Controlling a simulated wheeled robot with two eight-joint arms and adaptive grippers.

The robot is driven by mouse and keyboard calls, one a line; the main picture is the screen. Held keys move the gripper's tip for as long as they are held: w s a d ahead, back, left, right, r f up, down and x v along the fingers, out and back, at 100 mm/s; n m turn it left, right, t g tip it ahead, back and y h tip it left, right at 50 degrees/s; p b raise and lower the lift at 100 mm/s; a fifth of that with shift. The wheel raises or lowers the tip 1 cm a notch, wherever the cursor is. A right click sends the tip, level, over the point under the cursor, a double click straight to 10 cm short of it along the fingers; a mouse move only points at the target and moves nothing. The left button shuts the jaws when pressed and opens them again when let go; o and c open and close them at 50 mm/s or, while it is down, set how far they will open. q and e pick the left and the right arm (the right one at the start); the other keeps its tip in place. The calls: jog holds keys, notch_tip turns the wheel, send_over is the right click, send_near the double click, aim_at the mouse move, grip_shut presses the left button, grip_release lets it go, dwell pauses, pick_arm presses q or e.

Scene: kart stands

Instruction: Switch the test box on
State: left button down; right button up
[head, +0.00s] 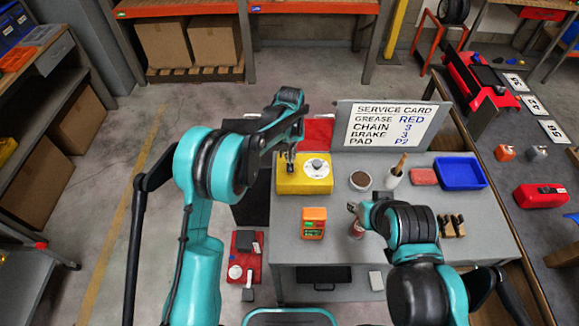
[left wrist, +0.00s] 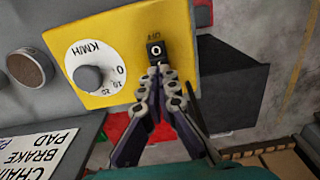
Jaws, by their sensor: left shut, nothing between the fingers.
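The test box (head: 309,178) is yellow and stands at the back left of the grey bench. In the left wrist view the test box (left wrist: 115,22) shows a white KM/H dial (left wrist: 95,75) with a grey knob, and a small black switch (left wrist: 155,50) marked O. My left gripper (head: 289,160) is shut and empty, its tips at the switch's edge in the left wrist view (left wrist: 160,75). Whether they touch it I cannot tell. My right gripper (head: 354,208) is by a red bottle (head: 356,230) at the bench front; its fingers are too small to read.
An orange device (head: 313,223), a brown-filled bowl (head: 360,180), a brush pot (head: 394,177), a red pad (head: 423,177) and a blue tray (head: 460,173) are on the bench. Bare bench lies between the orange device and the bowl.

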pick_arm(q)
jog(key=shift+f+b, duration=0.7)
jog(key=shift+f, duration=0.3)
jog(key=shift+r, duration=0.1)
dwell(0.3)
jog(key=shift+r+p, duration=1.85)
jog(key=shift+r, duration=1.65)
jog(key=shift+f, duration=0.1)
